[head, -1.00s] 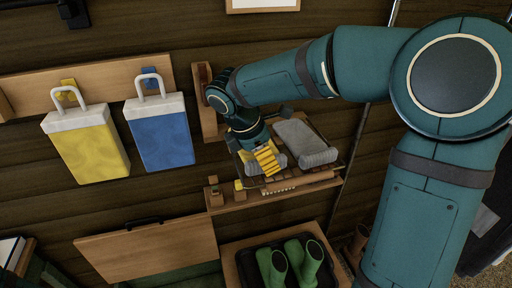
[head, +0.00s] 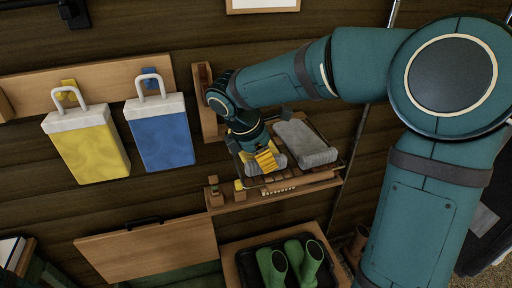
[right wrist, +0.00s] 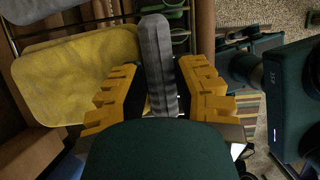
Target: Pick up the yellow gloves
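The yellow gloves lie as a flat yellow body (right wrist: 80,68) with a grey ribbed cuff (right wrist: 158,60) in the right wrist view. In the head view the cuff (head: 278,161) shows on the rack, and the yellow body is mostly hidden by my right gripper (head: 266,159). My left gripper is not in view.
Grey gloves (head: 304,142) lie on the rack to the right. A wooden rail with pegs (head: 275,191) runs along its front. Green boots (head: 303,262) stand in a tray below. Yellow (head: 86,148) and blue (head: 161,137) bags hang on the left wall.

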